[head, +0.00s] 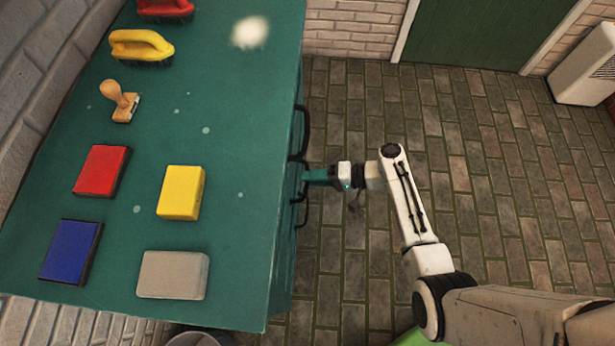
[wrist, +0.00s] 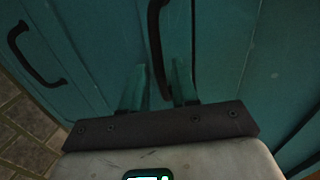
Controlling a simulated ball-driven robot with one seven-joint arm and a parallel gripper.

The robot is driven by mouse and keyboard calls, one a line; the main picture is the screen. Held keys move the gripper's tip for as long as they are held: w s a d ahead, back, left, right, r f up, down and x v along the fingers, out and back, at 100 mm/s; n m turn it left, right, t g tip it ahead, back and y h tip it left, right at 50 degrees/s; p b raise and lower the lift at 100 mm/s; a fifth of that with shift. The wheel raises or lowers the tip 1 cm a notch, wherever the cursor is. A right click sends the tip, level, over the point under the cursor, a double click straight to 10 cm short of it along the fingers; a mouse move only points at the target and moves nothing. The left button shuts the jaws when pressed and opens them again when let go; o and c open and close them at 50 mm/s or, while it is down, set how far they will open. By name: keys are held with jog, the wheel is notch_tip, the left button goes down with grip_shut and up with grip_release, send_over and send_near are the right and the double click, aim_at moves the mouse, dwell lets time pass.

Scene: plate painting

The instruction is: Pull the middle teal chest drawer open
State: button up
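The teal chest (head: 262,225) stands at the left of the head view, with dark handles on its right-hand front. The far handle (head: 305,128) and the near handle (head: 303,214) show clear of my gripper. My gripper (head: 308,175) is at the front between them, largely hiding the middle handle. In the wrist view the teal fingers (wrist: 159,72) are apart, with a dark upright handle (wrist: 155,40) running between them. It looks nearer the right finger; I cannot tell if they touch. Another handle (wrist: 34,58) shows at the left. No drawer visibly sticks out.
On the chest top lie a yellow block (head: 181,193), a grey block (head: 173,275), a red pad (head: 101,170), a blue pad (head: 70,251), a wooden stamp (head: 120,101) and brushes (head: 141,45). The paved floor (head: 350,265) right of the chest is mostly free.

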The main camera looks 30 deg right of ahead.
jog(key=shift+x, duration=0.9)
grip_shut()
